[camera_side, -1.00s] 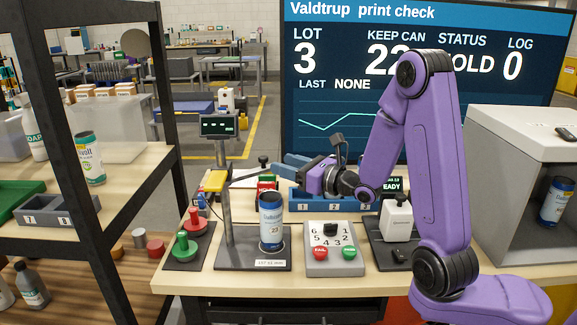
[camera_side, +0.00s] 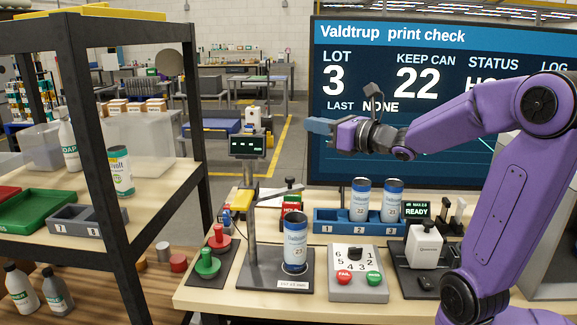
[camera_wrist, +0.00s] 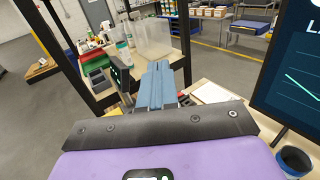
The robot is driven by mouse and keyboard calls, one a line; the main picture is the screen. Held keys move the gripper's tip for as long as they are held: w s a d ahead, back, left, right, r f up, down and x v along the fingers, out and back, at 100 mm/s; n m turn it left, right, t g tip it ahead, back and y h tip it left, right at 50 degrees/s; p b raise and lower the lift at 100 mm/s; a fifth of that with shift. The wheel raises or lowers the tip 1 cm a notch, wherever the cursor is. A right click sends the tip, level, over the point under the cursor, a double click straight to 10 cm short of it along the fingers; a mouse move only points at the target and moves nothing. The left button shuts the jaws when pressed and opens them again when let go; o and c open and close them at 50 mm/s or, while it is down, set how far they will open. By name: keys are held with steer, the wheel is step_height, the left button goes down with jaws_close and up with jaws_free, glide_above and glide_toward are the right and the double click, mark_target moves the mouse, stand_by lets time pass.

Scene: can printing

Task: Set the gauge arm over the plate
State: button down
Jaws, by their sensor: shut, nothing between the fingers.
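The gauge stand has a grey post (camera_side: 251,235) on a dark base plate (camera_side: 262,279). Its thin gauge arm (camera_side: 272,199) reaches from the post to the right, with a dark knob near its far end. A white and blue can (camera_side: 295,245) stands upright on the base plate, below the arm in the picture. I cannot tell whether the arm lies directly above the can or behind it. My gripper (camera_side: 308,126) is raised well above the arm and touches nothing. Its blue fingers are shut and empty, also in the wrist view (camera_wrist: 158,68).
A blue rack (camera_side: 340,222) holds two cans right of the gauge. A dial box (camera_side: 357,273) with red and green buttons stands in front. Red and green knobs (camera_side: 207,263) sit left of the stand. A dark shelf frame (camera_side: 112,180) rises at the left.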

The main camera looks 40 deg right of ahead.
steer(key=w+a+r+n+g+y, duration=0.25)
steer(key=a+r+n+y, duration=0.25)
steer(key=r+n, duration=0.25)
steer(key=w+a+f+n+g, duration=0.1)
steer(key=n+g, duration=0.2)
steer(key=n, duration=0.3)
steer(key=w+a+f+n+g, duration=0.1)
steer(key=a+n+g, duration=0.1)
steer(key=n+g, duration=0.2)
steer(key=w+a+f+n+g+h, duration=0.1)
steer(key=w+f+n+g, duration=0.1)
steer(key=n, duration=0.7)
steer(key=shift+a+g, duration=0.35)
steer(key=shift+g, duration=0.3)
steer(key=shift+w+d+n+g+h, duration=0.5)
steer(key=shift+w+d+n+h, duration=1)
steer(key=shift+d+h, duration=3)
step_height(320, 180, down, 16)
steer(key=shift+s+r, duration=0.25)
steer(key=shift+s, duration=0.05)
